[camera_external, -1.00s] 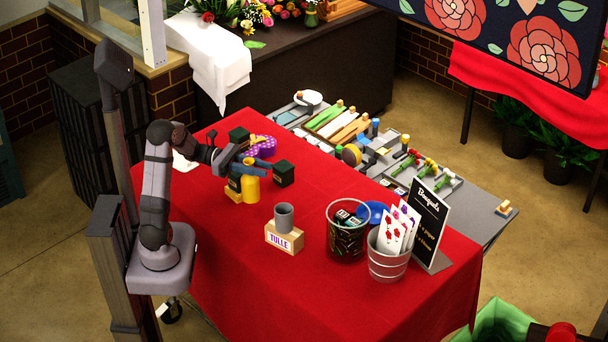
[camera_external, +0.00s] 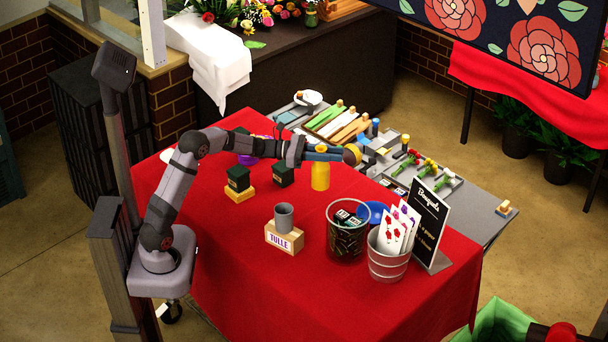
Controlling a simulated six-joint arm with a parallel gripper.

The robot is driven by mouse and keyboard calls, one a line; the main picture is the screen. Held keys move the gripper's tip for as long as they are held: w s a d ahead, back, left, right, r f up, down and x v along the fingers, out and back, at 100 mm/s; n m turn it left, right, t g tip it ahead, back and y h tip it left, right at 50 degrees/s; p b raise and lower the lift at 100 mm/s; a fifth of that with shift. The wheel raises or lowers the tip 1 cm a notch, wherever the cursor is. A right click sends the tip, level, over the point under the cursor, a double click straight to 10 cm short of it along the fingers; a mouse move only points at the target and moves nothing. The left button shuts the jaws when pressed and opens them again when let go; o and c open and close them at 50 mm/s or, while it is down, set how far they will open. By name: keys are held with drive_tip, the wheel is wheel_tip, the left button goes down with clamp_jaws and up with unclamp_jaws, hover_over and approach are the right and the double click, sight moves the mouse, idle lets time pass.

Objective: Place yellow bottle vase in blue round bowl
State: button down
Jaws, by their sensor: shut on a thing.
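The yellow bottle vase (camera_external: 320,175) hangs upright below my gripper (camera_external: 324,154), which is shut on it near its neck. The vase appears to be held above the red-covered table. The blue round bowl (camera_external: 374,211) is to the lower right of the vase in the picture, clearly apart from it. The bowl is partly hidden behind the wire basket and the bucket of cards, so I cannot see all of its inside.
A dark wire basket (camera_external: 347,240), a metal bucket (camera_external: 388,262) with flower cards and a black sign (camera_external: 428,225) crowd around the bowl. A grey cup (camera_external: 284,217) stands on the TULLE block (camera_external: 284,239). Dark boxes (camera_external: 238,179) stand at the left.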

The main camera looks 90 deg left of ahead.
drive_tip(key=w+d+r+n+y, duration=0.1)
drive_tip(key=w+d+r, duration=0.15)
drive_tip(key=w, duration=0.35)
drive_tip(key=w+d+r+y, duration=0.1)
drive_tip(key=w+d+r, duration=0.15)
drive_tip(key=w, duration=0.45)
wheel_tip(320, 180, down, 11)
drive_tip(key=p, duration=0.2)
drive_tip(key=shift+w+d+r, duration=0.2)
drive_tip(key=shift+w+d, duration=0.05)
drive_tip(key=shift+w, duration=0.1)
drive_tip(key=shift+f+b, duration=0.25)
drive_tip(key=shift+b, duration=0.1)
drive_tip(key=c, duration=1.5)
unclamp_jaws()
drive_tip(key=shift+o, duration=0.2)
drive_tip(key=shift+r+p, duration=0.1)
drive_tip(key=shift+p, duration=0.2)
drive_tip(key=s+b, duration=0.4)
drive_tip(key=s, duration=0.8)
